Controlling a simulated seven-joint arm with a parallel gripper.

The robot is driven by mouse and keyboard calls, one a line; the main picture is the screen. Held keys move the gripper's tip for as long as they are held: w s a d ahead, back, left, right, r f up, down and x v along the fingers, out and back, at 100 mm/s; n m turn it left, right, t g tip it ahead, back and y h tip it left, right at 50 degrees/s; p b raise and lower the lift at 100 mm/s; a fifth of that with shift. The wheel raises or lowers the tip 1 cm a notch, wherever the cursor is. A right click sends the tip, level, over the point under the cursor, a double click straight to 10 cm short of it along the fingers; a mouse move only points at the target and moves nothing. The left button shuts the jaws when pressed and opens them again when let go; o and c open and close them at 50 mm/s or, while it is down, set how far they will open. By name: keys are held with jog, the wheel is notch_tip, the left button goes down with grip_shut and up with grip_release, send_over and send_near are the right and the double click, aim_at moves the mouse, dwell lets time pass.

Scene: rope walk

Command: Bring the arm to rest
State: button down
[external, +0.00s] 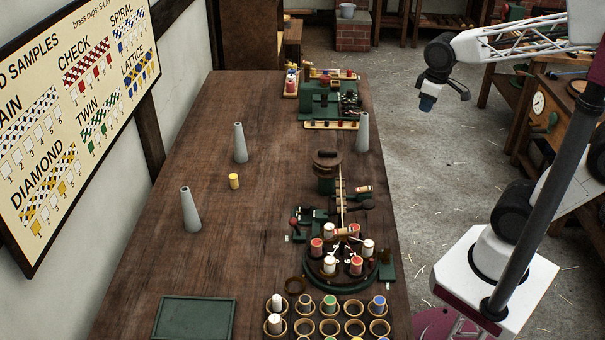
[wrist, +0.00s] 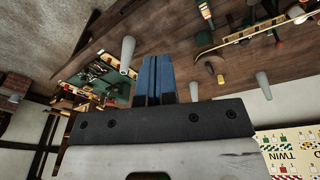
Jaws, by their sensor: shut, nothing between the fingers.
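My gripper (external: 427,103) hangs at the upper right in the external view, over the floor beyond the right edge of the wooden table (external: 205,263). It points down and is well apart from the table. In the wrist view the two blue fingers of my gripper (wrist: 155,80) are together, with nothing between them.
Grey cones (external: 240,143) stand on the table near a yellow spool (external: 234,181). A round braiding stand with bobbins (external: 330,265), a cup rack with spools (external: 329,302) and a green machine (external: 320,102) fill the table's right side. A green mat (external: 194,318) lies front left.

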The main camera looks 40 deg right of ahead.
jog(key=s+d+m, duration=0.4)
jog(key=s+d, duration=0.1)
jog(key=s, duration=0.1)
jog(key=shift+s+d+f+t, duration=0.15)
jog(key=shift+s+f+t, duration=0.2)
jog(key=shift+f+t, duration=0.05)
jog(key=shift+w, duration=0.1)
dwell(2.6)
